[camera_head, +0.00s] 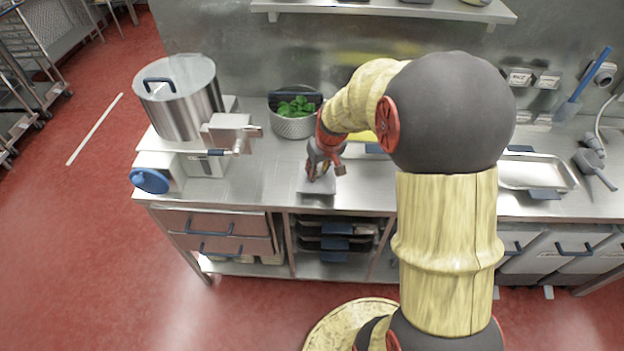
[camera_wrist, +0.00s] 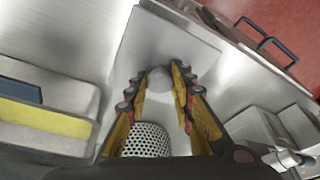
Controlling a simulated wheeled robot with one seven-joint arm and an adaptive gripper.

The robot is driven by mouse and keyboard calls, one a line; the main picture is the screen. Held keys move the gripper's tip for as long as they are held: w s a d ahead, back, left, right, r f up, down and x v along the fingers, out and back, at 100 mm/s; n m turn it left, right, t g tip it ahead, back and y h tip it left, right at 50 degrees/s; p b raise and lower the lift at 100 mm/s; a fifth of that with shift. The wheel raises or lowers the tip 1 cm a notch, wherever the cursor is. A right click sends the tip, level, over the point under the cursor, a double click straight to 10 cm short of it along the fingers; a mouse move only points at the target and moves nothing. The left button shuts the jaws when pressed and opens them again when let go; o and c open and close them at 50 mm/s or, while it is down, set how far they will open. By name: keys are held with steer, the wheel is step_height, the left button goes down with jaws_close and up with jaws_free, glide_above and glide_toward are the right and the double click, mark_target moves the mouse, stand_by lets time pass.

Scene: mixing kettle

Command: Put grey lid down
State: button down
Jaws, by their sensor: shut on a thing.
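The grey lid (camera_head: 317,186) is a flat square plate at the front of the steel counter, under my gripper (camera_head: 321,174). In the wrist view the lid (camera_wrist: 165,40) reaches out beyond my fingertips (camera_wrist: 157,76), with a round grey knob (camera_wrist: 159,80) between them. My fingers are shut on this knob. The plate looks level and very close to the counter top; I cannot tell whether it touches. My wrist and fingers hide part of it in the head view.
A perforated pot with green leaves (camera_head: 294,122) stands behind my gripper. The large lidded kettle (camera_head: 185,105) and its machine body (camera_head: 205,160) are to the left. A steel tray (camera_head: 535,172) lies at right. The counter left of the lid (camera_head: 262,185) is clear.

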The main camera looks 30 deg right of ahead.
steer(key=w+f, duration=0.2)
steer(key=f, duration=0.1)
steer(key=shift+w+a+f+b, duration=0.25)
steer(key=shift+w+a+b, duration=0.05)
steer(key=shift+w+a, duration=0.1)
steer(key=shift+s+b+x, duration=0.15)
steer(key=shift+b+x, duration=0.05)
steer(key=shift+x, duration=0.6)
steer(key=shift+s+b+x, duration=0.15)
steer(key=shift+x, duration=0.65)
steer(key=shift+f, duration=0.1)
steer(key=shift+f, duration=0.1)
steer(key=c, duration=1.5)
jaws_free()
steer(key=shift+c, duration=0.2)
